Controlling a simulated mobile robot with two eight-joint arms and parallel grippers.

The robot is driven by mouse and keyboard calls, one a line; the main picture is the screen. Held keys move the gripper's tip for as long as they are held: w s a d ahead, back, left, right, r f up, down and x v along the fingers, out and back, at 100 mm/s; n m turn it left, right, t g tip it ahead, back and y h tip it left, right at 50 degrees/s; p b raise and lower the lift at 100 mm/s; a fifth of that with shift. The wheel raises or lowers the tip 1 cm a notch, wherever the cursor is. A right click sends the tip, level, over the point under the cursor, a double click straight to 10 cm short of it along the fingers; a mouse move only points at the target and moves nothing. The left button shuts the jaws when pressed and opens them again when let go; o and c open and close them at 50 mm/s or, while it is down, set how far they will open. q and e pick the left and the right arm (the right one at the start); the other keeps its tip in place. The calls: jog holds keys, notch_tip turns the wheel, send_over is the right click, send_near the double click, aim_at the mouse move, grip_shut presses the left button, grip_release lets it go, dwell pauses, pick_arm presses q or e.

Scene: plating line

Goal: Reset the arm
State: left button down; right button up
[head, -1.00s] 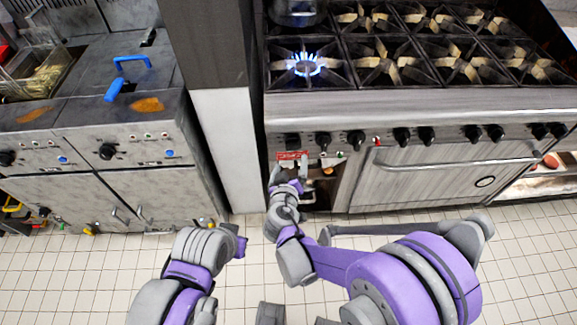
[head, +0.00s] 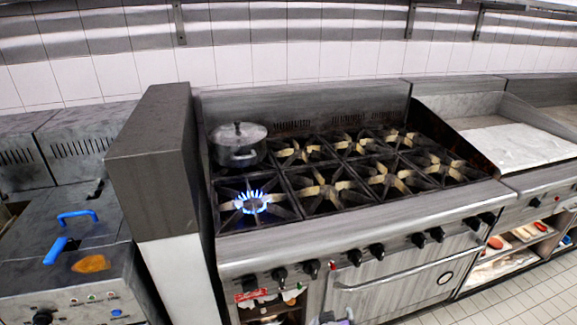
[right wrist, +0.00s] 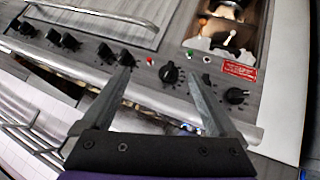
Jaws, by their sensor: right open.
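My right gripper (right wrist: 158,78) is open in the right wrist view. Its two fingers are spread with nothing held between them. They point toward the front control panel of the stove (right wrist: 145,62), and a black knob (right wrist: 170,75) shows between the fingertips. I cannot tell how far the fingers are from it. In the head view only a small piece of my arm shows at the bottom edge, and neither gripper can be made out there.
The stove (head: 350,225) has a lit front-left burner (head: 252,203) with a blue flame. A lidded metal pot (head: 238,150) stands on the burner behind it. A dark pillar (head: 155,150) separates the stove from the fryer (head: 75,265). A griddle (head: 510,143) is at right.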

pick_arm(q)
jog(key=r+p, duration=0.1)
jog(key=r, duration=0.1)
jog(key=w+r+p, duration=0.1)
jog(key=r+p, duration=0.1)
jog(key=shift+w+r, duration=0.1)
jog(key=shift+r, duration=0.2)
pick_arm(e)
jog(key=s+d+r+m+g+y, duration=0.1)
jog(key=s+d+g, duration=0.1)
jog(key=s, duration=0.6)
jog(key=s+d+r+m+g+y, duration=0.1)
jog(key=s+d+r+g, duration=0.1)
jog(key=s+d, duration=0.3)
jog(key=s, duration=0.3)
jog(key=shift+s+d+r+m, duration=0.15)
jog(key=shift+s+r+m, duration=0.1)
jog(key=shift+s+m, duration=0.1)
